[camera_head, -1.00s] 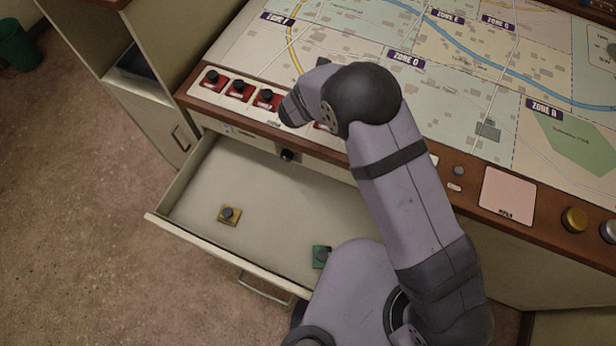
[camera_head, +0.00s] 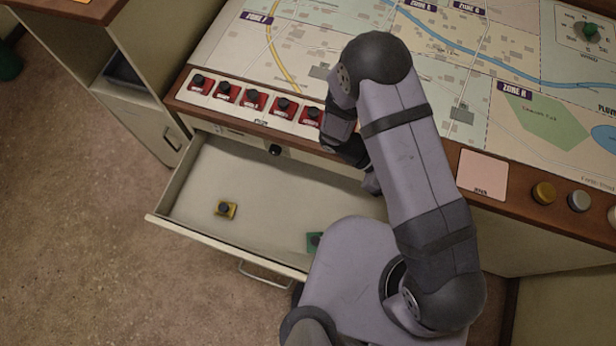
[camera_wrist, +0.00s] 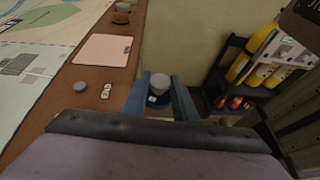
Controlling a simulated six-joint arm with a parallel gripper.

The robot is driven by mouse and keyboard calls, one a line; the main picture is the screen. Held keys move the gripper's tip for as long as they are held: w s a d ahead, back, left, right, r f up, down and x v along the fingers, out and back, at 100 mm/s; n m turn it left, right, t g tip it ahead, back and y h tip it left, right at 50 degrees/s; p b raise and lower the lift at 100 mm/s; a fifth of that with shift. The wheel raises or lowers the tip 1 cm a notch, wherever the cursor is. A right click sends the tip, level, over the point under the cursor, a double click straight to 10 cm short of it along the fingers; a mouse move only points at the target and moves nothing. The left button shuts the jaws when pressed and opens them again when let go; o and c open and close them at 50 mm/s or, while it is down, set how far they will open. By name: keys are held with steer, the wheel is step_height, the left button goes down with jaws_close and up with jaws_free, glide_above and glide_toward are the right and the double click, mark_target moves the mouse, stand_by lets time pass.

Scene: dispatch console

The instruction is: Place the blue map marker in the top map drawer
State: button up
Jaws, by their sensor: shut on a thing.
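The top map drawer (camera_head: 290,195) is pulled open under the console in the head view. A yellow marker (camera_head: 225,209) and a green marker (camera_head: 314,241) lie on its floor. My gripper (camera_wrist: 160,90) is shut on the blue map marker (camera_wrist: 159,84), whose grey knob and blue base show between the fingers in the wrist view. In the head view my wrist comes down by the console's front edge, near the back right of the drawer. My arm hides the fingertips, the marker and the drawer's right end there.
The console's wooden edge (camera_head: 520,200) runs above the drawer, with red switch blocks (camera_head: 255,101) on the left and a pink pad (camera_head: 483,175). A shelf with yellow bottles (camera_wrist: 240,65) shows in the wrist view. The drawer's middle is bare.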

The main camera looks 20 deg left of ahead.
steer(key=s+a+f+m+g+y+b, duration=0.25)
steer(key=s+m+g, duration=0.5)
steer(key=s, duration=0.55)
steer(key=s+a+f+m+g+y+b, duration=0.2)
steer(key=s+a+m+g+y, duration=0.3)
steer(key=s+a+m+y, duration=0.4)
steer(key=m+t+y+b, duration=0.9)
steer(key=m+y+b, duration=0.55)
steer(key=b, duration=0.25)
glide_above(266, 217)
step_height(266, 217, down, 13)
steer(key=shift+f+g, duration=0.1)
steer(key=shift+g, duration=0.35)
steer(key=shift+f+b, duration=0.55)
steer(key=shift+f, duration=4.45)
